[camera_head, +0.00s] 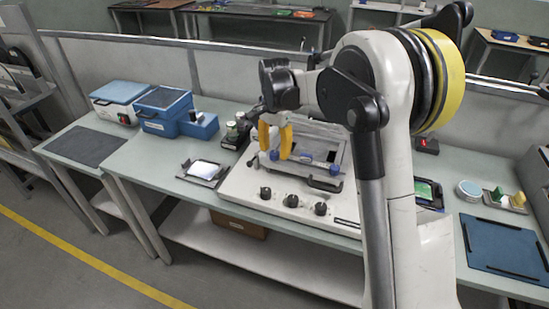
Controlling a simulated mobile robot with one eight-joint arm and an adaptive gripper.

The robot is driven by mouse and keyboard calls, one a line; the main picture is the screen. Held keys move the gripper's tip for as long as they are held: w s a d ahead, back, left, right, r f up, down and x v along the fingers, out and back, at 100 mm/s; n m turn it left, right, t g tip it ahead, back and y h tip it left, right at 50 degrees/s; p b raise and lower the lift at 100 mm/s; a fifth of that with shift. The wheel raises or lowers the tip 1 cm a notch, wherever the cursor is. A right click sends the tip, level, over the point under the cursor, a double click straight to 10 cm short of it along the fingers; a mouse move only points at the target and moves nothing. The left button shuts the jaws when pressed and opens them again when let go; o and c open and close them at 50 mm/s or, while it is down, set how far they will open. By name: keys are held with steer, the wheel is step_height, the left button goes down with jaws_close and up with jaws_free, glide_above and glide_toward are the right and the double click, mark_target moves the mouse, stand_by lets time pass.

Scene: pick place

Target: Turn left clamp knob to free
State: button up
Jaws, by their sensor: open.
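My gripper (275,152) has two yellow fingers, which are open and point down over the left part of a white fixture (235,193) on the bench. A blue bar (313,166) crosses the fixture's frame below and to the right of the fingers, with a small dark knob near its right end. The bar's left end and any left clamp knob there are partly hidden by the fingers. Contact between fingers and fixture cannot be told. Three black knobs stand on the front panel: a left one (265,193), a middle one (291,200) and a right one (320,208).
A black handle (325,185) sits in front of the bar. A dark tray with a white pad (203,170) lies left of the fixture; blue boxes (163,108) stand farther left. My arm hides the fixture's right side. A blue mat (508,248) lies at far right.

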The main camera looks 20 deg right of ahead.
steer(key=shift+f, duration=0.8)
jaws_close()
